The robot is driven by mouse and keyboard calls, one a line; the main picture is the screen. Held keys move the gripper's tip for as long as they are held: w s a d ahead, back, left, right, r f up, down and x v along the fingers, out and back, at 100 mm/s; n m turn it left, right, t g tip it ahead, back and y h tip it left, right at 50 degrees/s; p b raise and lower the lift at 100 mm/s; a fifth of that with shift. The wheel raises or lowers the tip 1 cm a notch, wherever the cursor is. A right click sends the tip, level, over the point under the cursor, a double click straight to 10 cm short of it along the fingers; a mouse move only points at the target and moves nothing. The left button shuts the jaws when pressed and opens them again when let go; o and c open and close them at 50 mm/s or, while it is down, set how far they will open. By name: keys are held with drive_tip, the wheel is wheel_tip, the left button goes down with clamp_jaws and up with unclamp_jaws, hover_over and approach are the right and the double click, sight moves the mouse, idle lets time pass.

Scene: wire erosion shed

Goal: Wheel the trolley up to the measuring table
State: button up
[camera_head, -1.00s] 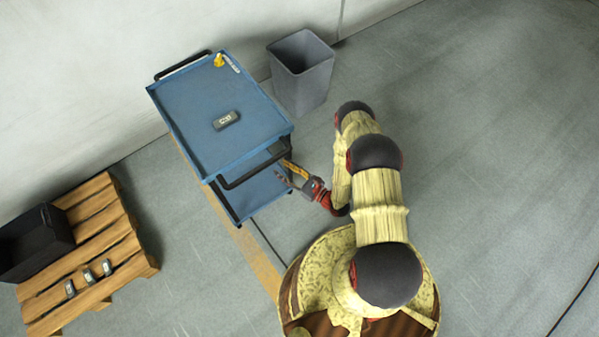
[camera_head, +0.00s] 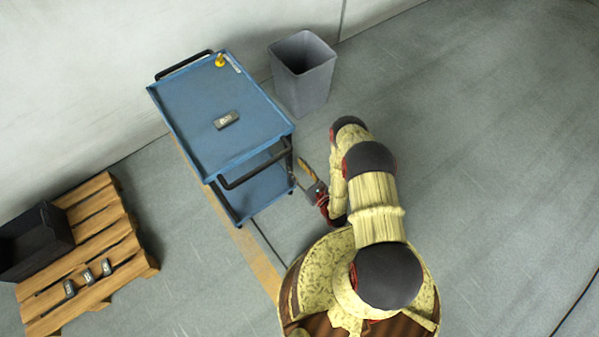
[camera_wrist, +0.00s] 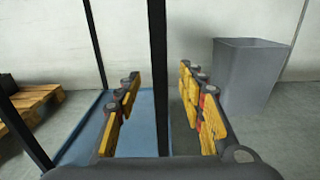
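The blue trolley (camera_head: 190,125) stands by the wall, with a black handle bar (camera_head: 255,168) at its near end and another at its far end. Its lower shelf (camera_head: 258,192) is bare where visible. My gripper (camera_head: 306,170) is just right of the trolley's near right corner, below the top tray. In the wrist view my gripper (camera_wrist: 160,105) is open, its yellow finger pads wide apart. A black trolley post (camera_wrist: 158,70) shows upright in the gap between them; I cannot tell whether it is within finger reach. The measuring table is not in view.
A grey bin (camera_head: 302,75) stands right of the trolley by the wall. A wooden pallet (camera_head: 100,232) with a black crate (camera_head: 35,240) and several small devices lies at left. A small grey device (camera_head: 227,120) and a yellow item (camera_head: 220,61) lie on the trolley. Floor at right is clear.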

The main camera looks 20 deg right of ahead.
sight(290, 161)
drive_tip(key=shift+b+x, duration=0.6)
drive_tip(key=shift+x, duration=2.25)
drive_tip(key=shift+c, duration=0.7)
drive_tip(key=c, duration=0.8)
clamp_jaws()
